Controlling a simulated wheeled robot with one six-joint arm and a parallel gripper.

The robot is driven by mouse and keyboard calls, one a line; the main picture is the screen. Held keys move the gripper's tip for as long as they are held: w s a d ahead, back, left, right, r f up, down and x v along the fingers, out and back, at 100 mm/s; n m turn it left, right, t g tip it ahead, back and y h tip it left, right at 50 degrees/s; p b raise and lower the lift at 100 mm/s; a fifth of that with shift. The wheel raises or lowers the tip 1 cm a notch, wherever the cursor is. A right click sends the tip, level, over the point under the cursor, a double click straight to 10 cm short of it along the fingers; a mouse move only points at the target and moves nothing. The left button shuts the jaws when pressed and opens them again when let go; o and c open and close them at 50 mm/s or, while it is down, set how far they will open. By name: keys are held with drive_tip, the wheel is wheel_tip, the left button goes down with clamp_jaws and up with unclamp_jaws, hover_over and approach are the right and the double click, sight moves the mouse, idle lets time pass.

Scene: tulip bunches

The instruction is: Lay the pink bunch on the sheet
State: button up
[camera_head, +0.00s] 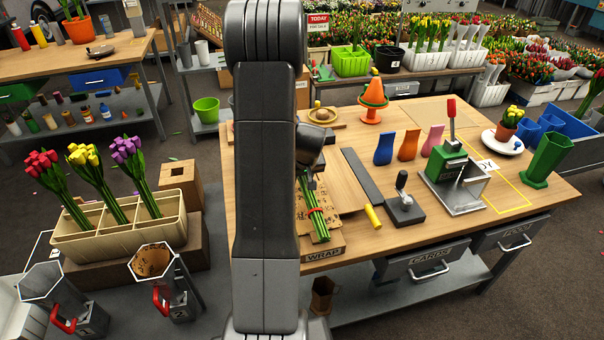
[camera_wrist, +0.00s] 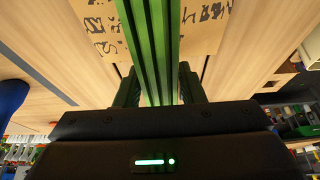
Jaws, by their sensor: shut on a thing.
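My gripper (camera_head: 308,180) is shut on a bunch of green stems (camera_head: 320,222) with a red band, over the brown printed sheet (camera_head: 341,198). My arm hides the flower heads, so I cannot tell their colour. In the wrist view the stems (camera_wrist: 152,45) run between the fingers, with the printed sheet (camera_wrist: 208,30) behind them. I cannot tell whether the stems touch the sheet. A pinkish-red bunch (camera_head: 42,160) stands in the left compartment of the cream crate (camera_head: 120,240), beside a yellow bunch (camera_head: 84,157) and a purple bunch (camera_head: 128,150).
The sheet lies on the wooden table (camera_head: 440,200) behind a WRAP label (camera_head: 323,254). To its right are a dark bar (camera_head: 362,177), a lever tool (camera_head: 404,205) and a green press (camera_head: 447,165). Vases (camera_head: 408,145) and an orange cone (camera_head: 373,98) stand farther back.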

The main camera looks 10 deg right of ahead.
drive_tip(key=shift+f, duration=0.65)
drive_tip(key=o, duration=1.2)
drive_tip(key=b+v, duration=0.2)
drive_tip(key=v, duration=1.2)
drive_tip(key=shift+w, duration=0.1)
drive_tip(key=shift+f, duration=0.1)
